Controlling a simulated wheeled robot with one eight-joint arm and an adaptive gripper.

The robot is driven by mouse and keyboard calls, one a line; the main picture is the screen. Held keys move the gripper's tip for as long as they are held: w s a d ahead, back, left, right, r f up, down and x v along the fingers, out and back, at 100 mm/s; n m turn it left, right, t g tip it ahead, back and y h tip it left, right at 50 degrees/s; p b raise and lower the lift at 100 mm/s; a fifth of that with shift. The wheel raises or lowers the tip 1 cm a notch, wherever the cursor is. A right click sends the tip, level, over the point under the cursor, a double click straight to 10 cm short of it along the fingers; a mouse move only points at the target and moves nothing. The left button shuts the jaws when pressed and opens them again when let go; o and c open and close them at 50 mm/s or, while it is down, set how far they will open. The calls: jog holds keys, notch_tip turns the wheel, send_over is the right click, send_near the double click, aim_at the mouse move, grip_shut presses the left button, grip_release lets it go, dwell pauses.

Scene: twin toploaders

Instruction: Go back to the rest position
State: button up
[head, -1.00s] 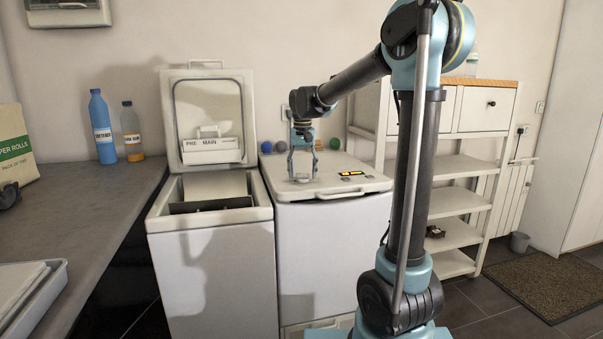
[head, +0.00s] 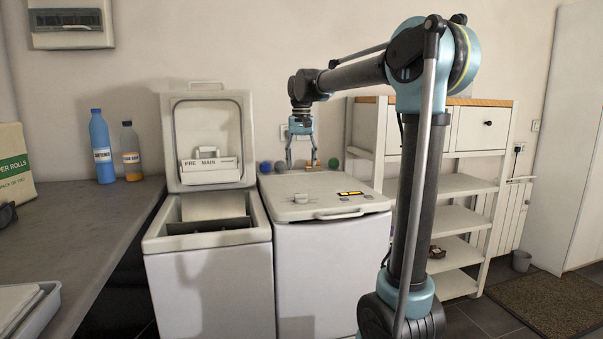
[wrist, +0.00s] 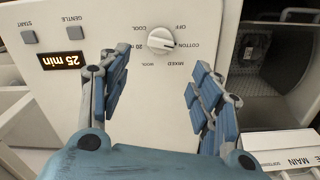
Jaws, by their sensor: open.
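My gripper (head: 301,163) is open and empty, pointing down above the rear of the right toploader (head: 330,240), whose lid is shut. Clear space shows between the fingertips and the lid. In the wrist view, my gripper's spread blue finger pads (wrist: 155,75) frame the control panel. A round white dial (wrist: 161,40) lies beyond them, with nothing between the fingers. The display (wrist: 62,60) reads 25 min. My arm is raised and reaches left from its column.
The left toploader (head: 208,285) has its lid (head: 208,120) up, with a drawer marked PRE and MAIN. A counter (head: 85,215) with two bottles is at left. White shelving (head: 468,185) stands behind my arm. Several coloured balls sit behind the right machine.

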jog(key=shift+r, duration=0.3)
jog(key=s+d+f+t, duration=0.1)
jog(key=s+d+f, duration=0.4)
jog(key=s+d, duration=0.25)
jog(key=s+d+f, duration=0.6)
jog(key=s+d, duration=0.1)
jog(key=s, duration=0.2)
jog(key=s+d+f, duration=0.3)
jog(key=s+f, duration=0.4)
jog(key=f, duration=0.2)
jog(key=s+d+f+t, duration=0.1)
jog(key=s+d+f, duration=0.2)
jog(key=s+f, duration=0.5)
jog(key=shift+s+d+f, duration=0.15)
jog(key=shift+d+f, duration=0.2)
jog(key=shift+f, duration=0.2)
jog(key=shift+w+f, duration=0.2)
jog(key=shift+w, duration=0.25)
